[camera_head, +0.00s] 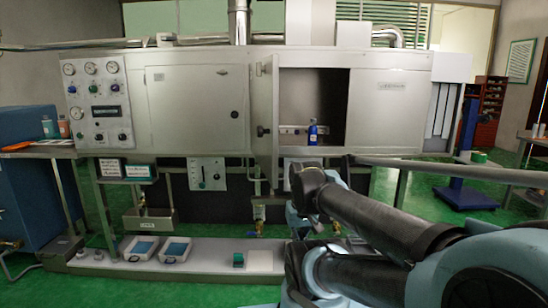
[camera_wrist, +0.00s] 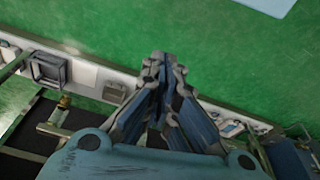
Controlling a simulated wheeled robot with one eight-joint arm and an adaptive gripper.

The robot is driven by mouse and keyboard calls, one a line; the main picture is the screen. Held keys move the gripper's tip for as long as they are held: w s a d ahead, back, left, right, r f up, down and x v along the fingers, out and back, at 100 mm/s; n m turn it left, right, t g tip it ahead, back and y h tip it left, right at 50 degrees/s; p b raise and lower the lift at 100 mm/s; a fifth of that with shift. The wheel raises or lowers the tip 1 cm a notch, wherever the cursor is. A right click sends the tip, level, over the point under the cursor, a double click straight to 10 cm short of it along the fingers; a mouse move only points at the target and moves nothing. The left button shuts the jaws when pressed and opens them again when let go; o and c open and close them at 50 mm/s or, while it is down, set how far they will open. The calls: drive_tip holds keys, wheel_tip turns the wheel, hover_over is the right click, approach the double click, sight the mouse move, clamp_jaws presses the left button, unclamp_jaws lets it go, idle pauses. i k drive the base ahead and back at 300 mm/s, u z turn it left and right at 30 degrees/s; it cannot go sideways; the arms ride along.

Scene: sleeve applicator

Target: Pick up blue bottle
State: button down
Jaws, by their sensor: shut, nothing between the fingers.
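A small blue bottle (camera_head: 312,132) stands upright in the open compartment of the large grey machine, on the compartment's floor near its front edge. My gripper (camera_wrist: 163,62) shows in the wrist view with its fingertips together and nothing between them, above the green floor. In the head view my arm reaches in from the lower right, its near links below the compartment and apart from the bottle. The bottle is not in the wrist view.
The open compartment door (camera_head: 263,127) stands out to the left of the bottle. A metal rail (camera_head: 450,170) runs at the right. A low white shelf (camera_head: 205,258) with trays lies beneath the machine. Green floor is free at the front left.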

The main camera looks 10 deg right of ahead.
sight(313, 130)
drive_tip(key=u, duration=0.05)
drive_tip(key=k, duration=0.55)
drive_tip(key=z, duration=0.5)
drive_tip(key=i, duration=1.4)
drive_tip(key=u, duration=0.15)
